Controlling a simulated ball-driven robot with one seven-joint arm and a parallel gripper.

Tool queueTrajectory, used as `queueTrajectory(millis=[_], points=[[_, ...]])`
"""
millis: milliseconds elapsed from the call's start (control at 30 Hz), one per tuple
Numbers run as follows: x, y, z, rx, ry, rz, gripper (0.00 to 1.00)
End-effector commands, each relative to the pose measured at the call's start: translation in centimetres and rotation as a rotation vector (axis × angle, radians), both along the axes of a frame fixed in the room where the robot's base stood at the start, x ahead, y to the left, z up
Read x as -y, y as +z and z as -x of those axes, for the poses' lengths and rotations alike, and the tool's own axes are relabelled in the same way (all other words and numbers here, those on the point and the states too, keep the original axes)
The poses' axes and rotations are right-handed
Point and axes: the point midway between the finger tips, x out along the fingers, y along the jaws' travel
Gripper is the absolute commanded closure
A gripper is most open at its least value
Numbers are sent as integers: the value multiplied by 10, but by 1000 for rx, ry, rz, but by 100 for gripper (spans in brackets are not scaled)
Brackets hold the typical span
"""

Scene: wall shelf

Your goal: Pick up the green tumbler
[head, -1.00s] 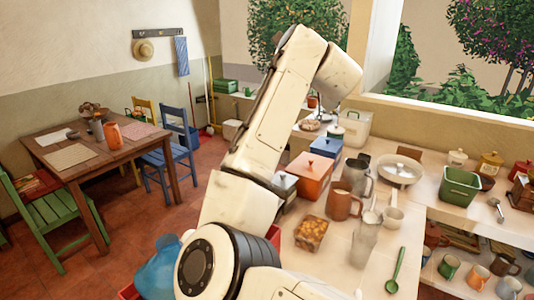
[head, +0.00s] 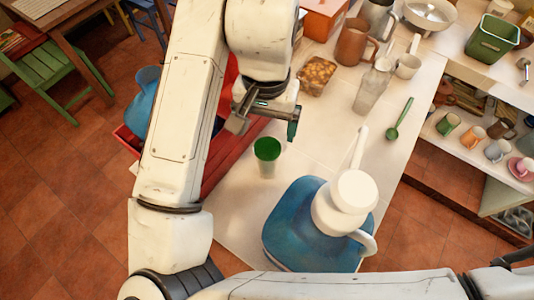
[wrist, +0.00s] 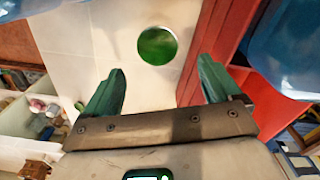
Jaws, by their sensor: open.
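The green tumbler (head: 266,155) stands upright on the white counter, near the counter's left edge in the head view. In the wrist view the tumbler (wrist: 157,46) shows from above as a round green shape, beyond the fingertips and between their lines. My gripper (head: 265,117) hangs just above and behind the tumbler in the head view. Its two green fingers (wrist: 162,85) are spread wide with nothing between them. The tumbler's lower part looks pale or clear in the head view.
A red crate (head: 222,165) stands close on the tumbler's left, with a blue jug (head: 142,103) beyond. A large blue container with a white top (head: 305,235) stands in front. A clear glass (head: 371,90), a green spoon (head: 399,119) and a snack box (head: 317,76) lie further right and back.

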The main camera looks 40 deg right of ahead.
Motion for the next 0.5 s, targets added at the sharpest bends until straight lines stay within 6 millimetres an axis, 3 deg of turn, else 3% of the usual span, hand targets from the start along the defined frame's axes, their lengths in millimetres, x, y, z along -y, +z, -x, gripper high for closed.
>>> queueTrajectory(millis=[200,500], points=[[0,-30,0,0,1,2,9],[-1,-53,4,2,-1,1,9]])
